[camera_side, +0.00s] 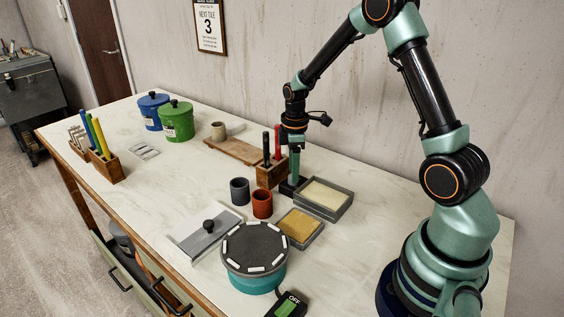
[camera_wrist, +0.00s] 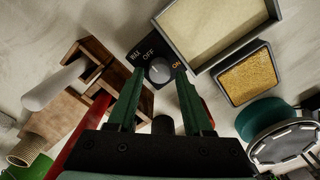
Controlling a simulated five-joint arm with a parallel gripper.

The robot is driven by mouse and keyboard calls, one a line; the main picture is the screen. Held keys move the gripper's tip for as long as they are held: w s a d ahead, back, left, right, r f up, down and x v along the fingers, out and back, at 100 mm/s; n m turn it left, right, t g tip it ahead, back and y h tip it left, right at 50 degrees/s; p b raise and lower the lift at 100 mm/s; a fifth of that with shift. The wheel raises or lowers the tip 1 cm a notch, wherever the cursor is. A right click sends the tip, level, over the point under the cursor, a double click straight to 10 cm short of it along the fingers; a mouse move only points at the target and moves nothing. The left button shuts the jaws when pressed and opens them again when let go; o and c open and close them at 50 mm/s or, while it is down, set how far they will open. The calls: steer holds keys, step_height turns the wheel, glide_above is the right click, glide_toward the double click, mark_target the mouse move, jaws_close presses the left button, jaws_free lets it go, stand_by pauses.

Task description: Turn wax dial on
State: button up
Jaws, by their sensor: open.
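The wax dial is a grey round knob (camera_wrist: 158,71) on a black box marked WAX, OFF and ON in the wrist view. OFF is printed at the upper left of the knob and ON at its right. I cannot clearly tell which way the knob points. My gripper (camera_wrist: 160,76) is open, pointing down, with one green fingertip on each side of the knob. Whether the fingers touch it is unclear. In the side view the black dial box (camera_side: 289,189) sits under my gripper (camera_side: 294,181), and the fingers hide the knob.
A wooden tool holder (camera_side: 271,176) stands close left of the dial. A grey tray with a cream slab (camera_side: 327,195) is close right. A sponge tray (camera_side: 300,228), a dark cup (camera_side: 240,191), a red cup (camera_side: 262,204) and a turntable (camera_side: 254,249) stand nearer the front.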

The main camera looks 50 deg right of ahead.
steer(key=shift+f, duration=0.7)
jaws_close()
